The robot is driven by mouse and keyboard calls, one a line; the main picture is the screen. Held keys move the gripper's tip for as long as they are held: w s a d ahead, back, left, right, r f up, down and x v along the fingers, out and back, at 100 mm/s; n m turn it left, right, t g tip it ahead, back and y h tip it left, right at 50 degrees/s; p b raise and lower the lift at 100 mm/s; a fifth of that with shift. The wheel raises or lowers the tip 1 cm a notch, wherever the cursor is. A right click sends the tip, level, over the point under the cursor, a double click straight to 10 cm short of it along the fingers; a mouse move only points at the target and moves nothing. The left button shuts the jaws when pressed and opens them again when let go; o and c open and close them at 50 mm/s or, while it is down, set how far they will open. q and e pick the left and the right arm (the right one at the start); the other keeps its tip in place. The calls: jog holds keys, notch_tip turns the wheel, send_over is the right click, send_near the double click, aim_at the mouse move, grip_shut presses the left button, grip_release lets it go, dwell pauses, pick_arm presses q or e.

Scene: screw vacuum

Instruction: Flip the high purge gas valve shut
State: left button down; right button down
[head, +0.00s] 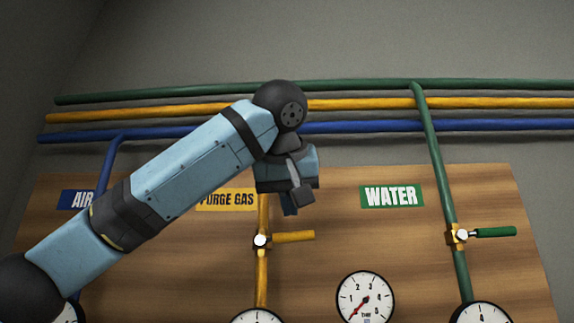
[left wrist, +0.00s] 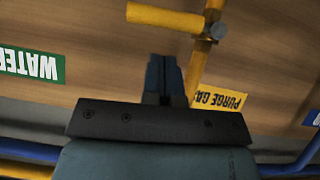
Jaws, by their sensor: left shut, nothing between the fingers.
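The purge gas valve has a yellow handle (head: 294,236) sticking out to the right, square to its vertical yellow pipe (head: 262,275). In the left wrist view the handle (left wrist: 165,18) lies at the top, beyond my fingertips, and the valve body (left wrist: 204,42) is at its right end. My left gripper (head: 289,210) is shut and empty, just above the handle in the head view and apart from it in the left wrist view (left wrist: 164,62). The purge gas label (head: 227,199) is partly hidden by my left arm. My right gripper is not in view.
The water valve's green handle (head: 494,232) points right on the green pipe (head: 438,165). Green, yellow and blue pipes (head: 360,126) run across the wall above the wooden board (head: 400,245). A gauge (head: 365,299) sits below, right of the yellow pipe. My arm partly covers the air label (head: 76,200).

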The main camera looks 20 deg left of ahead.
aim_at(293, 233)
pick_arm(q)
notch_tip(293, 233, down, 2)
jog(key=shift+s+d+f, duration=0.1)
jog(key=shift+f, duration=0.1)
jog(key=shift+d+f+b, duration=0.1)
jog(key=shift+f+b, duration=0.75)
jog(key=shift+b, duration=0.05)
jog(key=shift+d+r, duration=0.1)
jog(key=shift+r, duration=0.05)
